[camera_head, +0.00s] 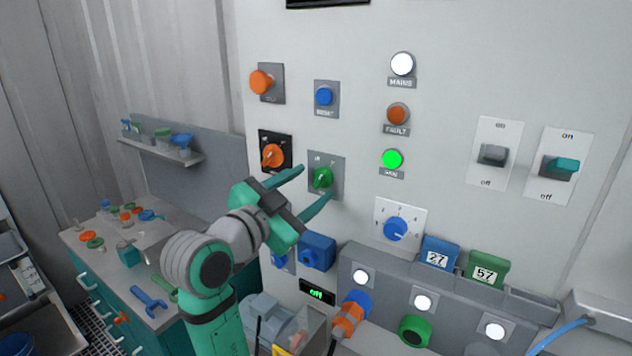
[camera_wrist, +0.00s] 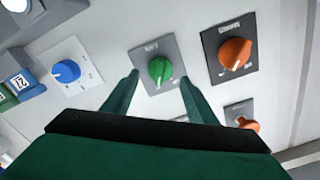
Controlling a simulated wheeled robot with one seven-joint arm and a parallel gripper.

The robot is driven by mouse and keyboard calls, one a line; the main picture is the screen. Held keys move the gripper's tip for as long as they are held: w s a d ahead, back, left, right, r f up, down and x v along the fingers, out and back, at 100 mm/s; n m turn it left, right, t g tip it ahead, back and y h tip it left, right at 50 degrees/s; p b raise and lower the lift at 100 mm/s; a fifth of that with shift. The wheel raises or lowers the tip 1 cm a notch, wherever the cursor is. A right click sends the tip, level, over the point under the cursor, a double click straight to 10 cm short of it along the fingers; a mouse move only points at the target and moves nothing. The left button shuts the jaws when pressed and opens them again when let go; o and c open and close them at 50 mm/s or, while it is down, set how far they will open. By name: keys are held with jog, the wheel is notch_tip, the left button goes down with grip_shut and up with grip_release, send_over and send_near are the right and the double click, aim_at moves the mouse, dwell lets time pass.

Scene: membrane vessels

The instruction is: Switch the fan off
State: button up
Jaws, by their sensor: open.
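The control panel (camera_head: 450,70) carries a green rotary knob (camera_head: 321,177) on a grey plate, with a pale pointer line on it. My gripper (camera_head: 316,190) is open, its two fingers pointing at the panel on either side of this knob, with no contact visible. In the wrist view the green knob (camera_wrist: 160,69) sits between the open fingers (camera_wrist: 160,85) and beyond their tips. Its plate's label is too blurred to read for certain. A green lamp (camera_head: 392,160) is lit at the right; its label appears to read FAN.
An orange rotary knob (camera_head: 272,156) on a black plate is close left of the green knob. An orange button (camera_head: 261,82), a blue button (camera_head: 324,96) and a blue dial (camera_head: 396,229) are also nearby. Two toggle switches (camera_head: 492,155) are at the right. A blue box (camera_head: 317,251) protrudes below.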

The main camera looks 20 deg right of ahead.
aim_at(319, 179)
jog(key=shift+x, duration=1.55)
jog(key=c, duration=1)
